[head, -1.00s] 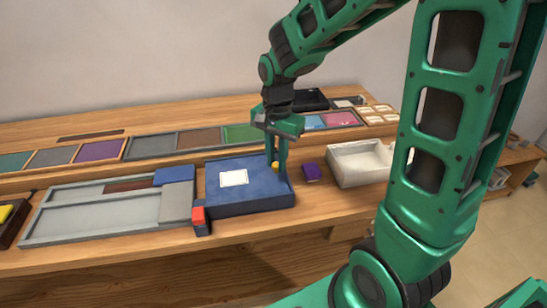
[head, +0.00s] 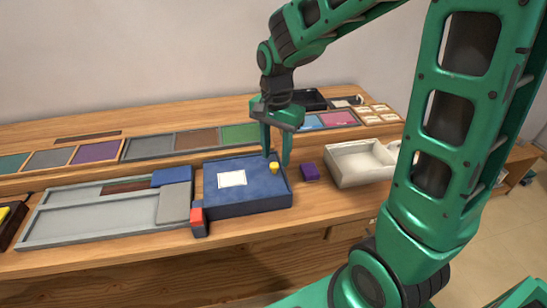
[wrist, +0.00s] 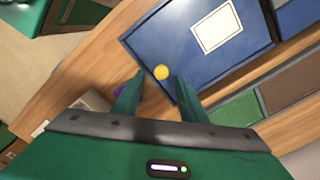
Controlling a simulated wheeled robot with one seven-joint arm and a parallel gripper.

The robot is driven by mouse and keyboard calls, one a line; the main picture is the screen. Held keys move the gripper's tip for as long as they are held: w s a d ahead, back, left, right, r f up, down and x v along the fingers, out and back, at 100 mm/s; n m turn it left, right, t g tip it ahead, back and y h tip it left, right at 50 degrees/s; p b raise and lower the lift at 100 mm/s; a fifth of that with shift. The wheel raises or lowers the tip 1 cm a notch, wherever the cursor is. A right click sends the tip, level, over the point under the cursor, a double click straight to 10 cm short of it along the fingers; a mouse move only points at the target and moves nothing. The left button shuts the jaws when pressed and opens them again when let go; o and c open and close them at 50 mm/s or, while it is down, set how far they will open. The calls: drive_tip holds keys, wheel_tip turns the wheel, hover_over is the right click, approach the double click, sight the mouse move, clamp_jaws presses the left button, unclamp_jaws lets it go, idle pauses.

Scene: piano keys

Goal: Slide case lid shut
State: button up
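The blue case (head: 245,204) lies on the wooden table. No open gap into the case shows in the head view. My green gripper (head: 276,158) is above the right end of the lid, pointing down, its fingers apart and holding nothing. The gripper looks raised clear of the knob.
A small purple block (head: 309,172) and a white open tray (head: 362,164) stand right of the case. A red-topped block (head: 197,217) and a grey tray (head: 90,222) are on the left. Several coloured panels run along the back.

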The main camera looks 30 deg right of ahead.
wheel_tip(320, 180, up, 8)
drive_tip(key=shift+r, duration=0.2)
drive_tip(key=shift+d, duration=0.1)
idle(0.4)
drive_tip(key=s+d+f+n, duration=0.2)
drive_tip(key=s+d, duration=0.5)
drive_tip(key=s, duration=0.4)
drive_tip(key=s+d+f+n, duration=0.2)
drive_tip(key=s+d, duration=0.5)
drive_tip(key=s, duration=0.4)
drive_tip(key=shift+s+d+n, duration=0.15)
drive_tip(key=shift+s+n, duration=0.15)
drive_tip(key=shift+n, duration=0.3)
drive_tip(key=shift+w+f, duration=0.3)
drive_tip(key=shift+w, duration=0.35)
